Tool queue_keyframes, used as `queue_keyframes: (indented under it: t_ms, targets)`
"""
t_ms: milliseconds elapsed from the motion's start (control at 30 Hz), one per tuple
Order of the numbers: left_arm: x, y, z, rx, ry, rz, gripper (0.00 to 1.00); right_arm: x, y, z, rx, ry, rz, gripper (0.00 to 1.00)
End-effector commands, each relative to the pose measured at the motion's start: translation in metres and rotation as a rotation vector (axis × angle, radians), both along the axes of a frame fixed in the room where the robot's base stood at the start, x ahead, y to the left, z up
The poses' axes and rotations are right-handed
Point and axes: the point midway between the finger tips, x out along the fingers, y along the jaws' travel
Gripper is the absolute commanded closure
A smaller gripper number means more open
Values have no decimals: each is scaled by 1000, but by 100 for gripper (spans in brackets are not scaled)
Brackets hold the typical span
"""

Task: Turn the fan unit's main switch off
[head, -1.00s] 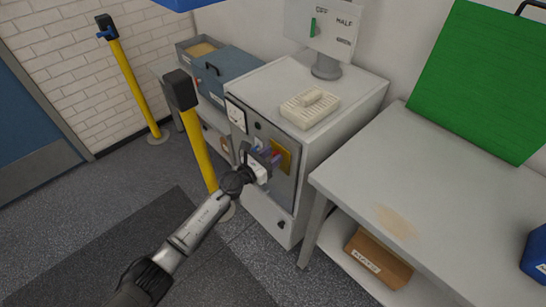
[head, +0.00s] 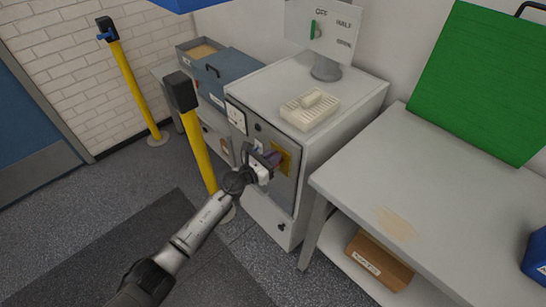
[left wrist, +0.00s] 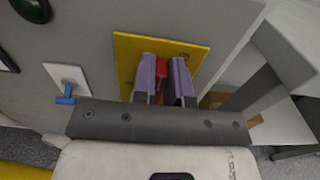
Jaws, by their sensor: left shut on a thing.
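The main switch is a red handle (left wrist: 161,70) on a yellow plate (left wrist: 124,62), seen in the left wrist view. The plate also shows in the head view (head: 287,151), on the front panel of the light grey cabinet (head: 283,90). My left gripper (left wrist: 162,78) has its purple fingers on either side of the red handle and is shut on it. In the head view the left gripper (head: 272,159) is at the panel and hides the handle. The handle's angle is hard to tell. My right gripper is not in view.
Left of the yellow plate is a small blue lever (left wrist: 66,94) on a white plate, with a dark green button (left wrist: 34,8) above. A yellow post (head: 196,140) stands close to my left arm. A grey table (head: 400,170) is on the right.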

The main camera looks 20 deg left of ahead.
Motion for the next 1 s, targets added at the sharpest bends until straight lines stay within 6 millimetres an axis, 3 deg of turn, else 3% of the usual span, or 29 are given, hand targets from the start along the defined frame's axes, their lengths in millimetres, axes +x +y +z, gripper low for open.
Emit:
queue_keyframes:
  t_ms: [367, 1000]
  targets:
    - [1, 3, 0, -102, 52, 1, 100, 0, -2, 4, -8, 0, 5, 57]
    - [7, 15, -6, -631, 318, 1, 100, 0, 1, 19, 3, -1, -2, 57]
